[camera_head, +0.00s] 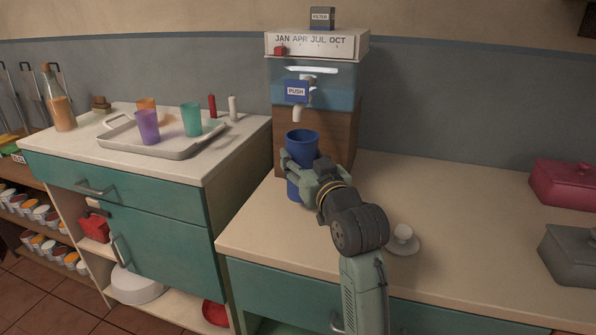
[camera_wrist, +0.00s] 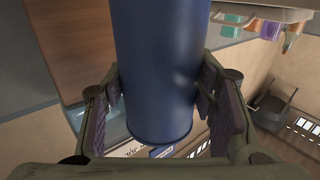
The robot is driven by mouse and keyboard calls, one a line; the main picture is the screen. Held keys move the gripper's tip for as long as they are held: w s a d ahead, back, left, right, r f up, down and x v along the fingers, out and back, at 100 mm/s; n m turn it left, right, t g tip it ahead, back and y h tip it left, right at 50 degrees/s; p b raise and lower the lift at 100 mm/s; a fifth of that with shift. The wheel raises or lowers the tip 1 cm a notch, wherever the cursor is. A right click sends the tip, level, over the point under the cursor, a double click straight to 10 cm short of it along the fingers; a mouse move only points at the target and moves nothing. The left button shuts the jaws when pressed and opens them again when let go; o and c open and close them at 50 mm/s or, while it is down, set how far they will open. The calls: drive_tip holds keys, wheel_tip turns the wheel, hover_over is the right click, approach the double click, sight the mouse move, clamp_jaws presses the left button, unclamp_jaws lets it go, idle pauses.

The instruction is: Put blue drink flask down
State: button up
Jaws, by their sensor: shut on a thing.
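The blue drink flask (camera_head: 303,143) stands upright in front of the water dispenser (camera_head: 315,130), below its spout. My gripper (camera_head: 305,168) is shut around the middle of the flask. In the wrist view the flask (camera_wrist: 157,65) fills the space between my gripper's two fingers (camera_wrist: 158,92), with a pad against each side. The lower part of the flask is partly hidden by my gripper. I cannot tell whether its base touches the counter (camera_head: 262,232).
A white tray (camera_head: 178,153) with purple (camera_head: 147,127), orange (camera_head: 146,106) and teal (camera_head: 191,119) cups sits on the left counter. Pink (camera_head: 565,184) and grey (camera_head: 572,254) lidded boxes stand far right. The counter between is clear.

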drive_tip(key=shift+x, duration=0.95)
drive_tip(key=shift+w+a+f+b, duration=0.1)
drive_tip(key=shift+f+b, duration=0.75)
drive_tip(key=shift+f, duration=0.15)
drive_tip(key=shift+a+f+b, duration=0.15)
drive_tip(key=shift+f+b, duration=0.65)
drive_tip(key=shift+f, duration=0.25)
drive_tip(key=o, duration=1.1)
drive_tip(key=shift+o, duration=0.2)
drive_tip(key=shift+r, duration=0.1)
drive_tip(key=shift+r+p, duration=0.25)
drive_tip(key=shift+p, duration=0.05)
drive_tip(key=b+v, duration=0.2)
drive_tip(key=v, duration=1)
drive_tip(key=shift+f, duration=0.15)
